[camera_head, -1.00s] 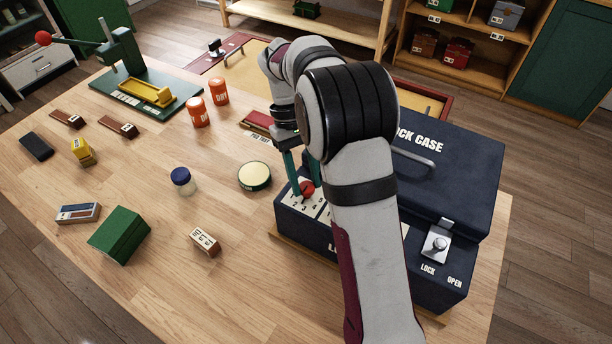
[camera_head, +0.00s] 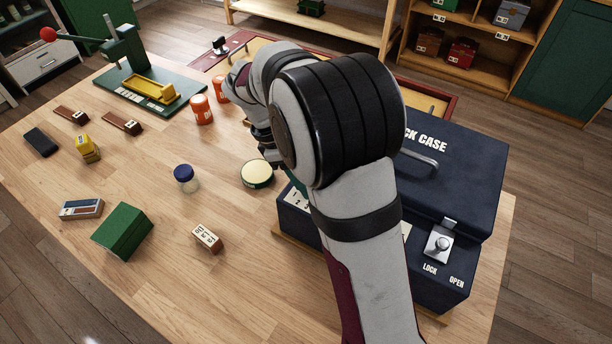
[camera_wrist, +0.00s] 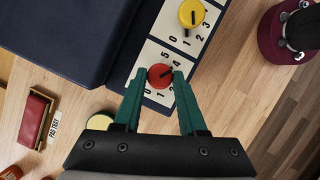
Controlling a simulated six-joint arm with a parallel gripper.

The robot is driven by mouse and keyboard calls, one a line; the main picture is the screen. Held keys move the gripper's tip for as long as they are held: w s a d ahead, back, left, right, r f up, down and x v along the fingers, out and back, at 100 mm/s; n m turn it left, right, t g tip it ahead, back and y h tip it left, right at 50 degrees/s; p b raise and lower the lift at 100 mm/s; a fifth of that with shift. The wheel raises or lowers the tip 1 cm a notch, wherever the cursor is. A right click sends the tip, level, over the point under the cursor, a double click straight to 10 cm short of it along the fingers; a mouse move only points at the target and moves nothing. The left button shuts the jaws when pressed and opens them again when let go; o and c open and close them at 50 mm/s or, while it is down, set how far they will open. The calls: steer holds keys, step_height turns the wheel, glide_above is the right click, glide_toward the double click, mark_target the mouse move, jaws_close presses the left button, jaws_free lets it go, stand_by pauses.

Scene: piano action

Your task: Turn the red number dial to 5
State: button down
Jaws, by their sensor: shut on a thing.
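The red number dial (camera_wrist: 160,76) sits on a white number plate on the dark blue lock case (camera_head: 452,180). In the wrist view my gripper (camera_wrist: 160,78) has its teal fingers shut on the dial, one on each side. Digits 0, 1, 2, 4 and 5 show around it. A dark pointer line crosses the dial toward the 4 and 5 side, but I cannot tell exactly which digit it meets. In the head view my arm hides the dial and most of the gripper.
A yellow dial (camera_wrist: 191,12) with its own numbers is beside the red one. A round cream-topped tin (camera_head: 257,174) stands left of the case. A blue-lidded jar (camera_head: 186,178) and a green box (camera_head: 122,230) stand farther left.

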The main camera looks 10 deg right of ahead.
steer(key=n+t, duration=0.1)
steer(key=n, duration=0.2)
steer(key=shift+s+n, duration=0.15)
steer(key=shift+n, duration=0.15)
steer(key=shift+s+n+t, duration=0.1)
steer(key=shift+n+t, duration=0.9)
steer(key=shift+n, duration=0.9)
steer(key=c, duration=0.5)
jaws_free()
steer(key=v, duration=1.5)
steer(key=shift+a+r, duration=0.25)
steer(key=shift+r, duration=0.1)
